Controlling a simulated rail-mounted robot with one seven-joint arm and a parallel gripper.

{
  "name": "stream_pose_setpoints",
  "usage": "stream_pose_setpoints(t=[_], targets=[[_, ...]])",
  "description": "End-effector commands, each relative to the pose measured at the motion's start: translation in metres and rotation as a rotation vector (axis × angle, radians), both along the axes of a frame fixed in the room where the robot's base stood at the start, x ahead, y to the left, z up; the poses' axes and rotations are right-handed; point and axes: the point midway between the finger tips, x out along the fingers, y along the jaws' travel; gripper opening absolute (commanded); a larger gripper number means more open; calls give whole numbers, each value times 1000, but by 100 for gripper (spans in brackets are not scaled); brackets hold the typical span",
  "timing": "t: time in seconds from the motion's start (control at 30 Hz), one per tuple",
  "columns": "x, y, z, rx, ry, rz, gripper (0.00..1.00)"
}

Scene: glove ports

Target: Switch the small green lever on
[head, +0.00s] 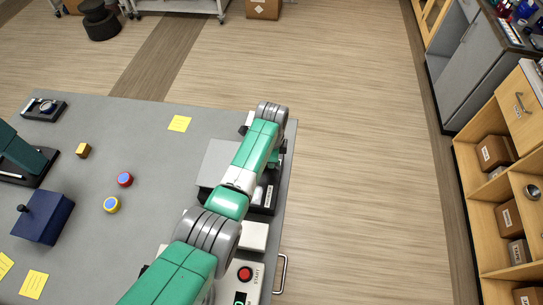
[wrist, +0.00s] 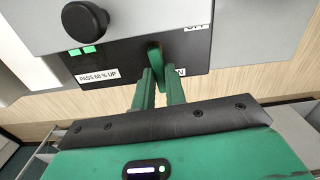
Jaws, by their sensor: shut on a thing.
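The small green lever (wrist: 154,50) stands out from a black panel (wrist: 125,58) in the wrist view. My gripper (wrist: 159,77) has its two green fingers shut on the lever, one on each side. An OFF label (wrist: 197,28) is at the panel's upper right. A second label (wrist: 179,71) beside the right finger is partly covered, with only its end showing. A label reading PASS 60 % UP (wrist: 97,76) is at the lower left. The lever's exact setting is hard to tell. In the head view my arm hides the lever.
A black knob (wrist: 85,20) and two small green lights (wrist: 82,50) are left of the lever.

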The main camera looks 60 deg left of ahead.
Motion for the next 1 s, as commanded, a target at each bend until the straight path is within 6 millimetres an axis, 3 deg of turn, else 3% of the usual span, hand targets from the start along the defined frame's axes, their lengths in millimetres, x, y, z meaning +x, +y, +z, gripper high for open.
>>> stream_pose_setpoints(t=[0.77,0.8,0.83,1.0], targets=[[-1,-1,2,0,0,-87,0],[-1,-1,2,0,0,-87,19],[-1,-1,2,0,0,-87,22],[-1,-2,1,0,0,-86,22]])
